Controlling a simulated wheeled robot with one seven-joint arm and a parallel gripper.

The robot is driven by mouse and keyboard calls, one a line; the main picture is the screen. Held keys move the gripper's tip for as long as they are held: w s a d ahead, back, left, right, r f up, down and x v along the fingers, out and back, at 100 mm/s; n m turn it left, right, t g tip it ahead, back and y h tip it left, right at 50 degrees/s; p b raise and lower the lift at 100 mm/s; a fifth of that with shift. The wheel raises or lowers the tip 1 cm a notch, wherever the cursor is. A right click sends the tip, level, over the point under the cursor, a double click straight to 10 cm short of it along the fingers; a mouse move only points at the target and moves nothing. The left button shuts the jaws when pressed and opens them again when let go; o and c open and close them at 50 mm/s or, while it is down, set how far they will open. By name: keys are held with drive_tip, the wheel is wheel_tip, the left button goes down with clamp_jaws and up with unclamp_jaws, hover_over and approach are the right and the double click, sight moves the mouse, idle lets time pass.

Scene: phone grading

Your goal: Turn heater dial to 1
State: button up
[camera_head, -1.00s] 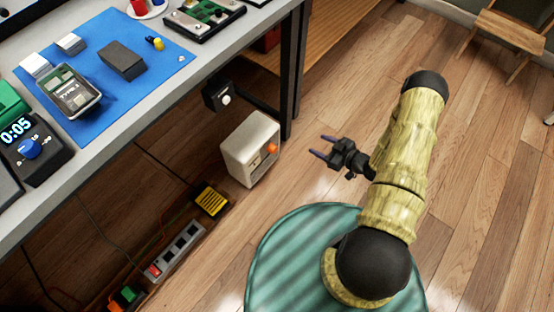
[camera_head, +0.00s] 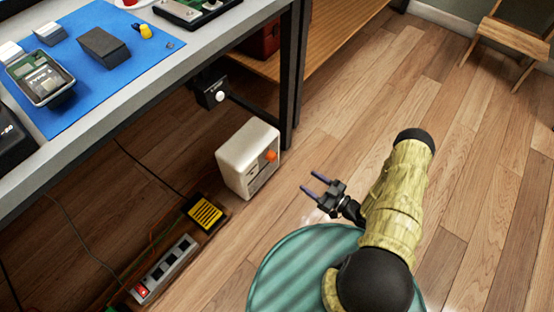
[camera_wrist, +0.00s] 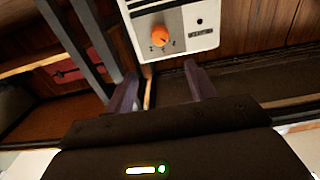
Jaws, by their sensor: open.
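The heater (camera_head: 246,158) is a cream box on the floor beside the table leg. Its orange dial (camera_head: 271,156) is on the face turned toward my arm. In the wrist view the heater (camera_wrist: 205,22) is at the top, and its orange dial (camera_wrist: 160,36) sits on a grey panel with small marks below it, too small to read surely. My gripper (camera_head: 311,183) is open and empty, to the right of and apart from the heater. In the wrist view my gripper's fingers (camera_wrist: 162,84) are spread below the dial, touching nothing.
A dark table leg (camera_head: 291,75) stands just behind the heater. A yellow-topped box (camera_head: 205,213) and a power strip (camera_head: 165,268) lie to its left, with cables. The table (camera_head: 150,98) overhangs at the upper left.

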sight(275, 158)
drive_tip(key=b+x, duration=0.6)
drive_tip(key=x, duration=0.9)
drive_tip(key=shift+a+f, duration=0.15)
drive_tip(key=shift+w+a, duration=0.3)
drive_tip(key=c, duration=0.9)
drive_tip(key=shift+c, duration=0.2)
